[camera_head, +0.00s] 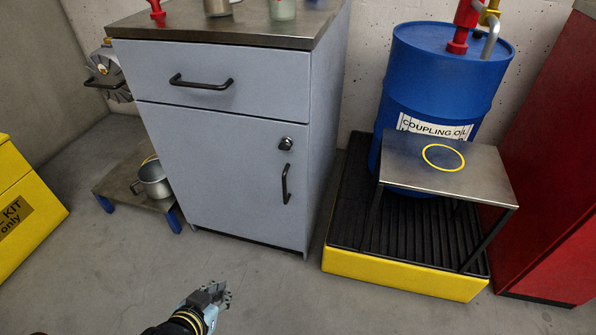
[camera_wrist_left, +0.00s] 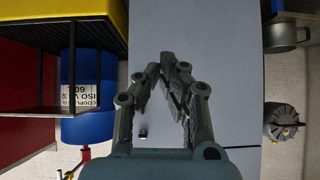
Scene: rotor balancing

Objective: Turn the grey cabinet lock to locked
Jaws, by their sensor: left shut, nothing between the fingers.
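The grey cabinet (camera_head: 220,170) stands in the middle of the head view, with one drawer above one door, both closed. The lock (camera_head: 286,143) is a small dark round fitting at the door's upper right, above a black vertical handle (camera_head: 287,183). Its turn position is too small to tell. My left gripper (camera_head: 226,292) is shut and empty, low in front of the cabinet and apart from it. In the left wrist view the gripper (camera_wrist_left: 174,60) points across the cabinet front, and the lock (camera_wrist_left: 143,134) shows beside a finger. My right gripper is out of view.
A blue drum (camera_head: 430,75) and a small metal table (camera_head: 400,155) with a yellow ring (camera_head: 443,157) stand on a yellow-edged tray (camera_head: 400,276) to the right. A low stand (camera_head: 120,190) with a pot (camera_head: 153,179) is left. Floor before the cabinet is clear.

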